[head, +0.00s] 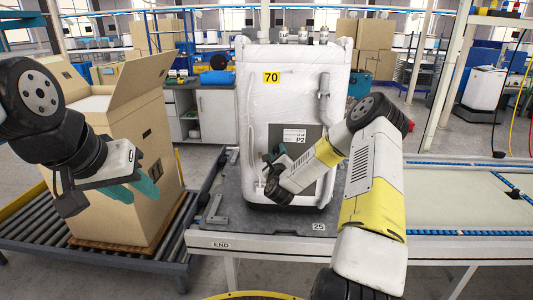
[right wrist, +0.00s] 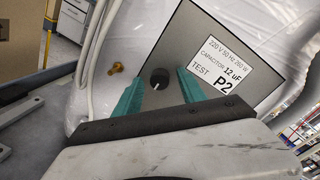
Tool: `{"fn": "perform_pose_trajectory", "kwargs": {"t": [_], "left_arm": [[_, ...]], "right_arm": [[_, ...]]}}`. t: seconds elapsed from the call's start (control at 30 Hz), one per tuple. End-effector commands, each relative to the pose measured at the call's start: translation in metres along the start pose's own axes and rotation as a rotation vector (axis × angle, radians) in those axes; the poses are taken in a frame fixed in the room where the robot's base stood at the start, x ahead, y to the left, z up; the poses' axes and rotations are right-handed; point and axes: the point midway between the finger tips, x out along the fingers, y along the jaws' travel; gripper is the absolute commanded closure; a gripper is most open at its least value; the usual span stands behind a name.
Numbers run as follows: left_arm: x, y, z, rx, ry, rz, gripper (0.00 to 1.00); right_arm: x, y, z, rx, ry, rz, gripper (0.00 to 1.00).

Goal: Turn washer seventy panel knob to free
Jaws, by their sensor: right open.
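Washer seventy (head: 292,60) is a white wrapped unit with a yellow "70" tag (head: 271,77), upright on a dark base. Its grey panel (head: 312,136) carries a white label reading "P2"; the panel also shows in the right wrist view (right wrist: 190,35). There, a dark round feature (right wrist: 158,76) with a small pale mark, apparently the knob, lies between the teal fingers of my right gripper (right wrist: 161,80). The fingers are apart; contact is unclear. In the head view my right gripper (head: 277,157) is at the panel and hides part of it. My left gripper (head: 133,190) is open and empty, before the carton.
An open carton (head: 120,150) stands on a roller conveyor (head: 120,262) at left. A brass-coloured bolt (right wrist: 116,69) and white hoses (right wrist: 96,45) are beside the panel. A pale belt (head: 470,200) with blue edges runs right.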

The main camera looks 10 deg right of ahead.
Motion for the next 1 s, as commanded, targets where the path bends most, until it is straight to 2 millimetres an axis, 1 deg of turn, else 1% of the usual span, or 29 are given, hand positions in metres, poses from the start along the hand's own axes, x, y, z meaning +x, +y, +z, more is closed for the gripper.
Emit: {"fn": "perform_pose_trajectory", "kwargs": {"t": [0.1,0.13,0.27,0.3,0.37,0.73,0.87,1.0], "left_arm": [[0.0000,0.0000,0.0000,0.000,0.000,0.000,0.64],[0.0000,0.0000,0.0000,0.000,0.000,0.000,0.64],[-0.0001,0.0000,0.0000,0.000,0.000,0.000,0.64],[-0.0001,0.0000,0.0000,0.000,0.000,0.000,0.64],[-0.0001,0.0000,0.0000,0.000,0.000,0.000,0.64],[-0.0001,0.0000,0.0000,0.000,0.000,0.000,0.64],[0.0000,0.0000,0.0000,0.000,0.000,0.000,0.64],[0.0000,0.0000,0.0000,0.000,0.000,0.000,0.64]], "right_arm": [[-0.0002,0.0002,0.0000,0.000,0.000,0.000,0.52],[-0.0002,0.0001,0.0001,0.000,0.000,0.000,0.54],[-0.0003,0.0001,0.0001,0.000,0.000,0.000,0.79],[-0.0003,0.0002,0.0001,0.000,0.000,0.000,0.87],[-0.0003,0.0002,0.0002,0.000,0.000,0.000,0.99],[-0.0004,0.0002,0.0006,-0.036,0.001,0.003,1.00],[-0.0004,0.0004,0.0017,-0.095,0.003,0.006,1.00],[-0.0003,-0.0001,0.0018,-0.194,0.010,0.012,1.00]]}}
